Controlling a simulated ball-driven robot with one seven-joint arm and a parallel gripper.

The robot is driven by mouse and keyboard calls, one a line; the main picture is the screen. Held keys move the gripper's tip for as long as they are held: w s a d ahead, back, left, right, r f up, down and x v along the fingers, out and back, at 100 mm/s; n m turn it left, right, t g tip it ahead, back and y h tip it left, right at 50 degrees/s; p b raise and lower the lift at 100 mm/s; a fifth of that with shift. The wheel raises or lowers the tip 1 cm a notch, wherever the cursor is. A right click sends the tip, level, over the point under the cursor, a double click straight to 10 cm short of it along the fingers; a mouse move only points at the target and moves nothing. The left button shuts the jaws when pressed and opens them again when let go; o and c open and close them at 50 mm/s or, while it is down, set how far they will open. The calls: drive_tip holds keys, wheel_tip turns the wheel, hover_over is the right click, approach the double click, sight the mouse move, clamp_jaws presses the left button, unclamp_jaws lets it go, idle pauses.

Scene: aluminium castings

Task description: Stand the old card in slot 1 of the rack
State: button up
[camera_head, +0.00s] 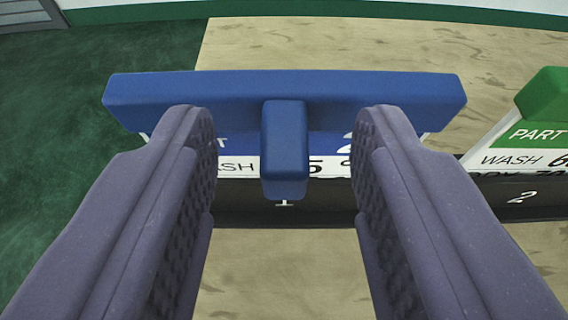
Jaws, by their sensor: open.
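A card with a thick blue top bar (220,88) and a blue grip tab (285,150) stands at the rack (320,206), behind the label 1. Its white band reads WASH and a partly hidden number. Nothing in view marks it as old or new. My gripper (283,125) is open, with one finger on each side of the tab and a gap on both sides. The fingers hide parts of the card face and the rack. How deep the card sits in the slot cannot be told.
A second card with a green top (545,100) stands to the right at the label 2, its print partly cut off. A pale wooden surface (290,45) lies behind and in front of the rack. Dark green floor (90,160) shows at the left.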

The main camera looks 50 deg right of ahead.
drive_tip(key=p+v, duration=0.1)
drive_tip(key=v, duration=0.5)
drive_tip(key=shift+a+p, duration=0.15)
drive_tip(key=shift+p, duration=0.2)
drive_tip(key=shift+s+r, duration=0.1)
drive_tip(key=shift+s, duration=0.05)
drive_tip(key=w+a+r+n+t+y, duration=0.1)
drive_tip(key=w+a+r+t+y, duration=0.1)
drive_tip(key=w+a+r+y, duration=0.3)
drive_tip(key=w+a+r+n+t, duration=0.1)
drive_tip(key=w+a+r+t, duration=0.15)
drive_tip(key=w+r, duration=0.45)
drive_tip(key=a+r+n+t+y, duration=0.1)
drive_tip(key=a+r+n+y, duration=0.15)
drive_tip(key=r, duration=0.65)
drive_tip(key=a+r+n+y, duration=0.15)
drive_tip(key=a+r, duration=0.25)
drive_tip(key=r, duration=0.5)
drive_tip(key=s+a+r+n, duration=0.1)
drive_tip(key=s+r, duration=0.3)
drive_tip(key=r, duration=0.3)
drive_tip(key=s+a+r+n, duration=0.1)
drive_tip(key=s+a+r, duration=0.1)
drive_tip(key=s+r, duration=0.3)
drive_tip(key=s+a+r+n+y, duration=0.1)
drive_tip(key=s+r, duration=0.3)
drive_tip(key=r, duration=0.7)
drive_tip(key=shift+s+a+n+t, duration=0.25)
drive_tip(key=shift+a+n+t, duration=0.05)
drive_tip(key=shift+a+t, duration=0.05)
